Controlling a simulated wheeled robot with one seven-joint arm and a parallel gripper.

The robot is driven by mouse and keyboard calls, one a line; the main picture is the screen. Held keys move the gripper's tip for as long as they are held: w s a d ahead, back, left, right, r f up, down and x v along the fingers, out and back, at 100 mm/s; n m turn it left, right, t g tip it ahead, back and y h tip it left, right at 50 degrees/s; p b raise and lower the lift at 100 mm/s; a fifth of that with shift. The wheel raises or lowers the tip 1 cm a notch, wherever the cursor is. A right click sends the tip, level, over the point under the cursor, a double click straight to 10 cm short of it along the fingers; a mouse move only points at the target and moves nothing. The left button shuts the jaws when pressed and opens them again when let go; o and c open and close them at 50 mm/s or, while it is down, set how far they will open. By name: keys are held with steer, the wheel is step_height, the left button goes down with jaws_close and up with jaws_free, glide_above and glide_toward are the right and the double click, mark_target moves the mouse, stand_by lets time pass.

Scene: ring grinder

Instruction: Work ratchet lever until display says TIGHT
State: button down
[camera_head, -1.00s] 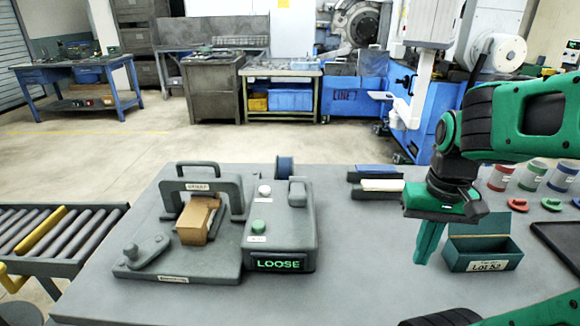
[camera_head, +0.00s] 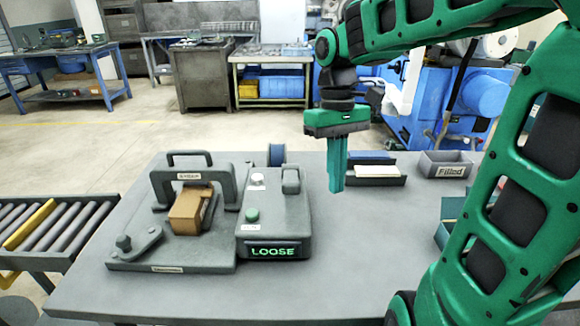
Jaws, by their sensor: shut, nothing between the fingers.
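The grey strapping fixture (camera_head: 130,262) stands on the left half of the table. A grey arch (camera_head: 228,184) stands over a brown box (camera_head: 190,211) on it. A short crank-like lever with a round knob (camera_head: 124,243) lies at its front left. On the right, a grey housing carries a display (camera_head: 273,252) reading LOOSE in green. A second upright handle (camera_head: 291,180) is at the housing's back right; I cannot tell which of the two is the ratchet lever. My gripper (camera_head: 337,188) is shut and empty, pointing down, right of the housing and apart from it.
A green button (camera_head: 252,215) and a white knob (camera_head: 257,179) sit on the housing, with a blue spool (camera_head: 277,155) behind. A tray with white and blue pieces (camera_head: 377,180) and a grey bin marked Filled (camera_head: 446,164) lie right. A roller conveyor (camera_head: 60,235) is left.

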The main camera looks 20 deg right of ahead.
steer(key=w+a+r+n, duration=0.1)
steer(key=w+n, duration=0.1)
steer(key=w+a+r+n+g, duration=0.1)
steer(key=w+a+r+n, duration=0.2)
steer(key=w+a+n, duration=0.1)
steer(key=w, duration=0.1)
steer(key=shift+a+r, duration=0.2)
steer(key=shift+r, duration=0.05)
steer(key=w+r+n, duration=0.4)
steer(key=r+n, duration=0.2)
steer(key=r, duration=0.2)
steer(key=shift+w+d+r+t+y, duration=0.15)
steer(key=shift+w+r+t+y, duration=0.05)
steer(key=shift+w+t+y, duration=0.15)
steer(key=shift+f, duration=0.1)
glide_toward(292, 182)
steer(key=shift+x, duration=3.3)
steer(key=shift+w, duration=0.15)
